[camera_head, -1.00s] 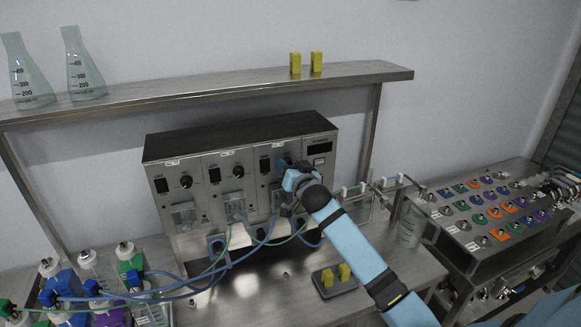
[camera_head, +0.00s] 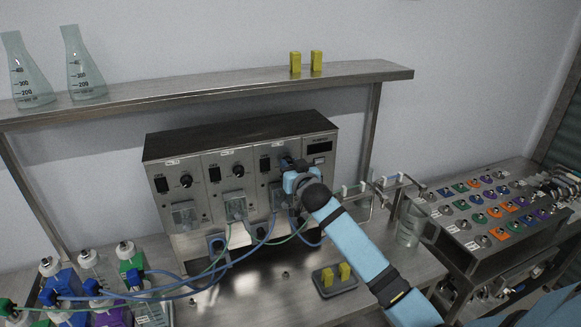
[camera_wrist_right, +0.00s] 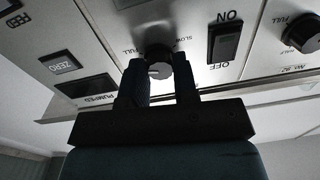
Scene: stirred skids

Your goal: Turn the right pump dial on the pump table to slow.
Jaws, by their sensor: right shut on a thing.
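The pump unit (camera_head: 215,188) is a grey metal box with several panels, each with a switch and a dial. The right pump dial (camera_wrist_right: 157,62) is a dark round knob with a light face, between the labels FULL and SLOW in the right wrist view. My right gripper (camera_head: 289,165) reaches the right panel and hides the dial in the head view. In the right wrist view my right gripper (camera_wrist_right: 160,78) has one finger on each side of the dial and is shut on it. I cannot read the dial's pointer surely. My left gripper is not in view.
A rocker switch (camera_wrist_right: 226,42) marked ON and OFF sits beside the dial. Blue tubes (camera_head: 215,268) run from the pumps to bottles at the left. A yellow-plugged holder (camera_head: 335,281) lies in front. A shelf (camera_head: 200,98) with flasks runs above; a beaker (camera_head: 411,222) stands right.

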